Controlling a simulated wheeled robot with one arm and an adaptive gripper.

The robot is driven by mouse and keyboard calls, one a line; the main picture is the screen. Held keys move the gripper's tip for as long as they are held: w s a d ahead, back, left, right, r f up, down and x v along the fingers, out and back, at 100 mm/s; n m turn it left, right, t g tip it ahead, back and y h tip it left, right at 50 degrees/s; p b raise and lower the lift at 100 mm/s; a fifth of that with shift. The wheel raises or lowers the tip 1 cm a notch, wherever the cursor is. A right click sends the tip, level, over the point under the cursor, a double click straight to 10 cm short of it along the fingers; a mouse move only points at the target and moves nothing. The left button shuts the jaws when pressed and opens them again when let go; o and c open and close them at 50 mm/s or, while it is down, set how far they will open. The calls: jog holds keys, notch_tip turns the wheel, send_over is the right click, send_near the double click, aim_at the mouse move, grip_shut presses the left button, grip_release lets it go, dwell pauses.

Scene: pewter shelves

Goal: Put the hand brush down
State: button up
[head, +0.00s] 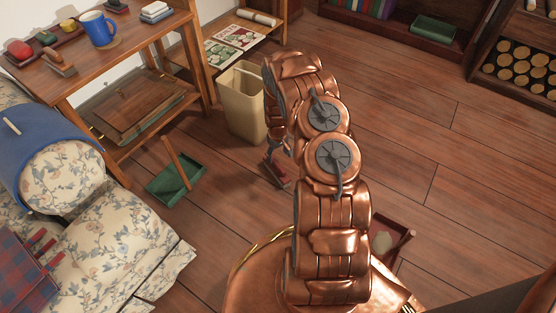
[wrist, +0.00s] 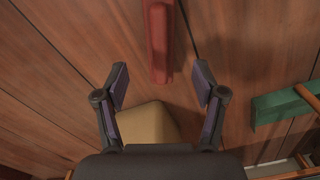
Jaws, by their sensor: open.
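A long red thing, which looks like the hand brush (wrist: 159,42), lies on the wooden floor, ahead of my gripper's fingers in the wrist view. In the head view a red end of it (head: 280,178) shows beside my arm, and the rest is hidden. My gripper (wrist: 162,88) is open, its two fingers apart with nothing held between them. The brush's near end lies just beyond the gap between the fingertips. In the head view my gripper is mostly hidden behind my arm.
A cream bin (head: 240,115) stands close to my gripper; its tan shape shows below the fingers (wrist: 148,122). A green dustpan (head: 175,183) with a wooden handle lies left, also in the wrist view (wrist: 285,106). A wooden desk (head: 130,45) stands left.

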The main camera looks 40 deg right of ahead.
jog(key=s+a+r+g, duration=0.1)
jog(key=s+a+r, duration=0.25)
jog(key=r, duration=0.55)
jog(key=s+a+r, duration=0.3)
jog(key=a+r, duration=0.2)
jog(key=r, duration=0.5)
jog(key=s+a+r+g, duration=0.1)
jog(key=s+a+r, duration=0.25)
jog(key=r, duration=0.55)
jog(key=s+a+r, duration=0.4)
jog(key=s+a, duration=0.1)
jog(key=s, duration=0.3)
jog(key=s+a+r+g, duration=0.1)
jog(key=s+a+r, duration=0.3)
jog(key=s, duration=0.5)
jog(key=s+a+r, duration=0.5)
jog(key=s+r, duration=0.1)
jog(key=s, duration=0.2)
jog(key=shift+s+a+n, duration=0.35)
jog(key=shift+s+n, duration=0.05)
notch_tip(320, 180, up, 41)
jog(key=t+p, duration=0.1)
jog(key=p, duration=3.8)
jog(key=shift+w, duration=0.25)
